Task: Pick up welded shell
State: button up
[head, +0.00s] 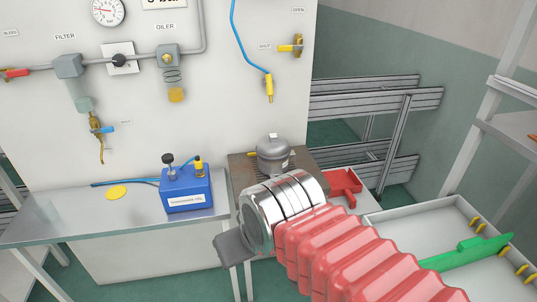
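A grey, rounded metal shell (273,154) stands upright on a brown-topped stand (242,172) near the middle of the head view. Its lower part is partly hidden by my arm. My arm, with red bellows and chrome rings, reaches in from the lower right. A dark grey part of my gripper (234,247) shows at the arm's end, in front of and below the shell in the picture. The fingertips are not clearly visible, and I cannot tell whether they are open or shut. I see no contact between gripper and shell.
A blue box (186,190) and a yellow disc (116,192) are on the steel table (60,224) at left. A red holder (344,185) is right of the stand. A pale tray (420,212) with a green bar (468,252) lies at right. A blue hose (240,45) hangs above.

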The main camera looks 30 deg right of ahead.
aim_at(274, 153)
jog(key=i, duration=0.95)
jog(key=z, duration=0.05)
